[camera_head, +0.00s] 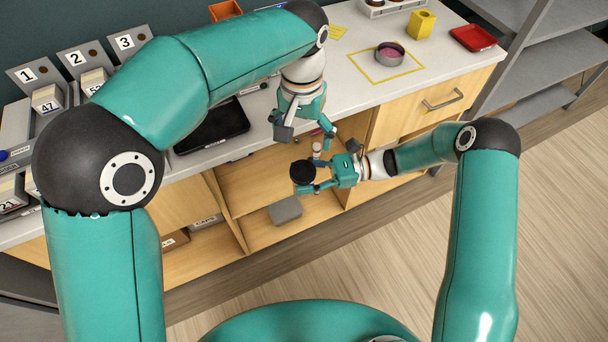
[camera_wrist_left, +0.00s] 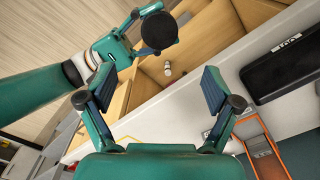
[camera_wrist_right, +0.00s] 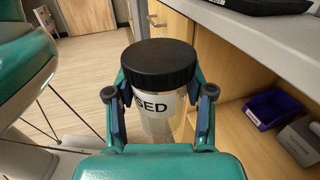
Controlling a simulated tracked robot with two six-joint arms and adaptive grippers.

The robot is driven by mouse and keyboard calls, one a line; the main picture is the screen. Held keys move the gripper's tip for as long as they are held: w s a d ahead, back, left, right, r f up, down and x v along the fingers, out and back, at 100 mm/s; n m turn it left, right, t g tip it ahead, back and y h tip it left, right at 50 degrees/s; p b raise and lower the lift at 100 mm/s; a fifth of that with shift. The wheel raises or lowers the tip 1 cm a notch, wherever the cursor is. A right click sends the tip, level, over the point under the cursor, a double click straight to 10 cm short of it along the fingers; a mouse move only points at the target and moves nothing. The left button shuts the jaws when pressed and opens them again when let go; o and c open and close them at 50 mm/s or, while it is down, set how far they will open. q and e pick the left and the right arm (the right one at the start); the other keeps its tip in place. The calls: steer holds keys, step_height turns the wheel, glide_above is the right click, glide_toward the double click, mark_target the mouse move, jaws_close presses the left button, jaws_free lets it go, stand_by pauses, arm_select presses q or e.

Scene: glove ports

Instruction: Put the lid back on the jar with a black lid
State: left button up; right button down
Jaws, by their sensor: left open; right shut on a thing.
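The jar (camera_wrist_right: 157,124) is clear with a white label whose visible letters read "SED". Its wide black lid (camera_wrist_right: 158,62) sits level on top, with no gap that I can see. My right gripper (camera_wrist_right: 158,103) is shut around the jar just below the lid. In the head view the black lid (camera_head: 303,171) shows from above and hides most of the jar. My left gripper (camera_head: 303,132) is open and empty, above and behind the jar near the counter edge. In the left wrist view the lid (camera_wrist_left: 159,31) lies beyond the open fingers, apart from them.
The jar is in front of open cabinet shelves, below the white counter (camera_head: 345,95). A grey box (camera_head: 286,210) is low in the cabinet. A black tray (camera_head: 212,126), a round dish (camera_head: 389,54) in a yellow outline and a red tray (camera_head: 473,38) are on the counter.

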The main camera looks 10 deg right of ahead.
arm_select(q)
steer(key=shift+r, duration=0.4)
steer(key=shift+f, duration=0.15)
steer(key=s+f+n+g+h, duration=0.2)
steer(key=s+f+n+h, duration=0.35)
steer(key=f, duration=0.55)
steer(key=s+a+f+t, duration=0.1)
steer(key=s+a+f, duration=0.5)
steer(key=f, duration=0.5)
steer(key=s+a+f+n+t+y, duration=0.1)
steer(key=s+a+f, duration=0.5)
steer(key=a+f, duration=0.4)
steer(key=shift+s+a+f+t, duration=0.2)
steer(key=shift+s+f+t, duration=0.1)
steer(key=shift+f, duration=0.45)
steer(key=shift+n+y, duration=0.25)
